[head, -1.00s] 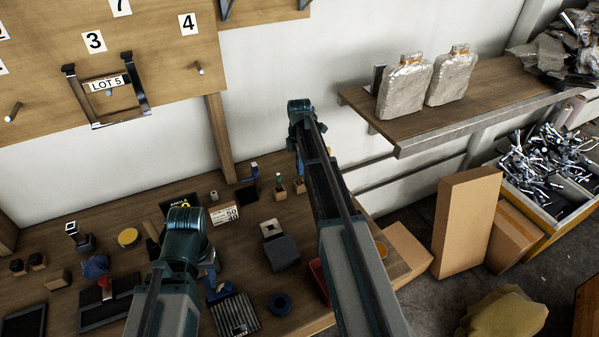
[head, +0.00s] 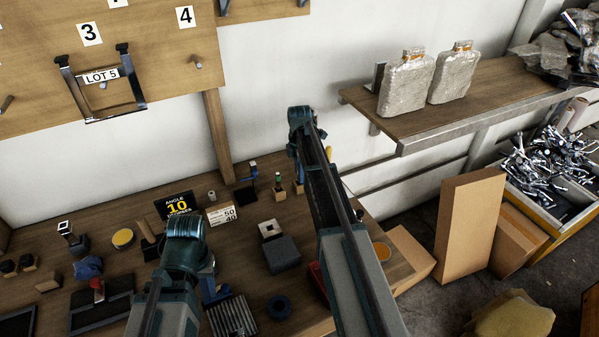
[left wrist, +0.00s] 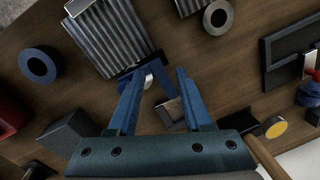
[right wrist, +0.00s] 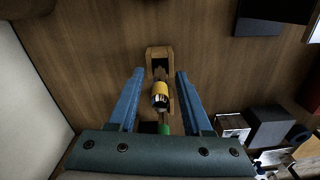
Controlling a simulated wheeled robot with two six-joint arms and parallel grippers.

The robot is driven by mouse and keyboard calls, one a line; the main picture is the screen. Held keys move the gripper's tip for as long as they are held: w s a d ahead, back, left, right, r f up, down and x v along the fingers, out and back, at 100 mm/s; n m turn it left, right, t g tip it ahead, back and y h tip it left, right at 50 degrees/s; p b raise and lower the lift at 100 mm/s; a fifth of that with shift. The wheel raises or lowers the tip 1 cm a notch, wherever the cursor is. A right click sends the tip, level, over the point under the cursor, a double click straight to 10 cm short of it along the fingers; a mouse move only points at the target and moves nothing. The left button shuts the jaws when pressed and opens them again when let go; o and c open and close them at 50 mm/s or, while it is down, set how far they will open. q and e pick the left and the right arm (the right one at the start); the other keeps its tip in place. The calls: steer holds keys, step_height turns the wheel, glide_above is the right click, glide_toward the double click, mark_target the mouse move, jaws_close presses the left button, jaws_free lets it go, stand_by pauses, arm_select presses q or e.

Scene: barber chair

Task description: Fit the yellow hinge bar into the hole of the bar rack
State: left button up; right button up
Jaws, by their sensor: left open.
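A yellow cylindrical piece with a dark, shiny end (right wrist: 160,94), which looks like the yellow hinge bar, shows in the right wrist view. It lines up with a wooden block (right wrist: 159,54) with a dark opening, possibly the bar rack; whether it sits in that block I cannot tell. My right gripper (right wrist: 158,72) is open, its fingers on either side of the yellow piece and apart from it. In the head view a yellow bit (head: 329,153) shows beside my right arm, which hides most of that area. My left gripper (left wrist: 156,70) is open and empty above the table.
A ridged metal block (left wrist: 110,35) and a blue ring (left wrist: 39,65) lie near my left gripper. A green-topped tool (head: 278,181) stands in a wooden block near my right arm. A dark block (head: 282,253) and an ANGLE 10 sign (head: 176,206) are on the bench. A shelf (head: 420,130) juts out at the right.

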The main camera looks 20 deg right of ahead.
arm_select(q)
steer(key=shift+r, duration=0.1)
arm_select(e)
steer(key=shift+r, duration=0.1)
step_height(320, 180, up, 12)
steer(key=p, duration=1.2)
steer(key=shift+r, duration=0.1)
arm_select(q)
step_height(320, 180, up, 12)
arm_select(e)
steer(key=s+a+m+h, duration=0.1)
steer(key=s+a+m, duration=1.1)
steer(key=s+a, duration=1.5)
steer(key=s, duration=0.3)
steer(key=shift+m, duration=0.4)
